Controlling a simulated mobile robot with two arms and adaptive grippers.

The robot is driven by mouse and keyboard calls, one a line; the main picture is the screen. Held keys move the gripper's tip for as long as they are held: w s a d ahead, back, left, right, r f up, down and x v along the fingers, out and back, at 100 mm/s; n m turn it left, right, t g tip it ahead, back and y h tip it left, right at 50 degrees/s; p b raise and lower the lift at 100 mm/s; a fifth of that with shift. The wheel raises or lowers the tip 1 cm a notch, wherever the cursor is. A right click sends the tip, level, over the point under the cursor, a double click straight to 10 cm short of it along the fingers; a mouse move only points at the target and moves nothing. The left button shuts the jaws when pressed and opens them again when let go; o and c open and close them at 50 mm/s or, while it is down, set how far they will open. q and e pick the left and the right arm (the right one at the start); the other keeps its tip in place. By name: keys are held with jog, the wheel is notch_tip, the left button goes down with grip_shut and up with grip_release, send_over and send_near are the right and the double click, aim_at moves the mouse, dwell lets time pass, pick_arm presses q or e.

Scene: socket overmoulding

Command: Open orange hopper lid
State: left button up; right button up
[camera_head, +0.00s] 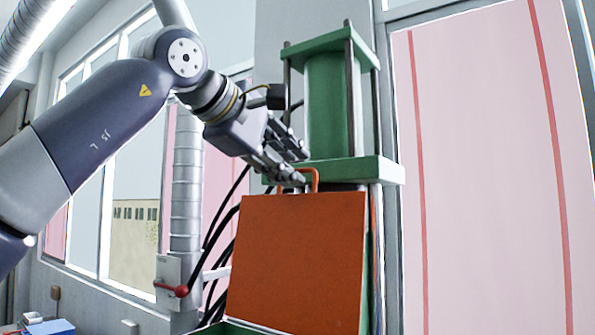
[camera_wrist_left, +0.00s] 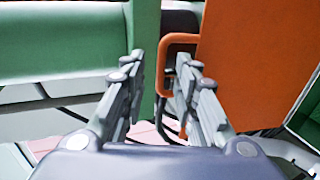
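The orange hopper lid (camera_head: 297,262) stands raised and nearly upright in the head view, its broad face toward me. Its orange handle (camera_head: 313,175) is a loop at the top edge. The lid (camera_wrist_left: 240,70) and handle (camera_wrist_left: 163,65) also show in the wrist view. My left gripper (camera_head: 303,168) is at the handle, its fingertips beside and slightly above the loop. In the wrist view my left gripper (camera_wrist_left: 160,65) has its fingers apart, with the handle's near bar between the tips. I cannot tell whether a finger touches it. My right gripper is not in view.
A green press (camera_head: 335,100) with dark rods stands right behind the lid. Black cables (camera_head: 222,225) hang to the left of the lid, near a grey duct and a red-handled lever (camera_head: 178,290). A green edge (camera_head: 235,328) shows below the lid.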

pick_arm(q)
jog(key=v, duration=0.8)
jog(key=shift+a, duration=0.2)
jog(key=shift+s+a+r, duration=0.1)
jog(key=shift+s, duration=0.1)
